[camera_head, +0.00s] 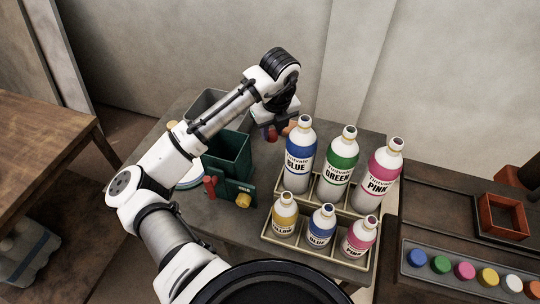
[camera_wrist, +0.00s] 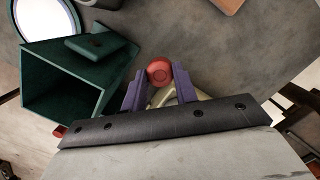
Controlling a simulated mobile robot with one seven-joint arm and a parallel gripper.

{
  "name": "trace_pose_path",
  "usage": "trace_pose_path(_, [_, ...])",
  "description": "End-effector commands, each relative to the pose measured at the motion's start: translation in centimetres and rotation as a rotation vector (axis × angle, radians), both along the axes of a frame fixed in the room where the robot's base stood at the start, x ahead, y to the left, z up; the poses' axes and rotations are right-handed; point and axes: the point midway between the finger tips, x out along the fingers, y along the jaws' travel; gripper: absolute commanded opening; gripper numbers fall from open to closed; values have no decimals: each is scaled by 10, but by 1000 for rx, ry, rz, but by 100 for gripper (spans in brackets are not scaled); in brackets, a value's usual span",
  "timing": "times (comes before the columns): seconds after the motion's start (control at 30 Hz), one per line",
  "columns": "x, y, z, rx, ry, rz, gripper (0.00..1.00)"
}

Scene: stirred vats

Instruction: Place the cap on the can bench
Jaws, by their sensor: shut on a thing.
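My gripper (camera_head: 279,134) is above the grey bench at the back, beside the large blue bottle. In the wrist view my gripper (camera_wrist: 160,88) has two purple fingers shut on a round red cap (camera_wrist: 159,71). The cap sits between the fingertips, with a pale beige shape just behind it that I cannot identify. The grey bench (camera_wrist: 215,42) shows beyond the cap, and it also shows in the head view (camera_head: 226,231). In the head view the cap is small and partly hidden by the fingers.
A dark green bin (camera_head: 232,150) stands left of my gripper. A beige crate (camera_head: 318,250) of several bottles stands to the right, including a tall blue bottle (camera_head: 298,160). A tray of coloured caps (camera_head: 470,270) and a red square frame (camera_head: 503,217) lie far right.

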Motion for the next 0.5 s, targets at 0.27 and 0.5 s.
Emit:
trace_pose_path(0.27, [-1,0,-65,-1,3,1,5])
trace_pose_path(0.5, [0,0,-86,0,0,0,5])
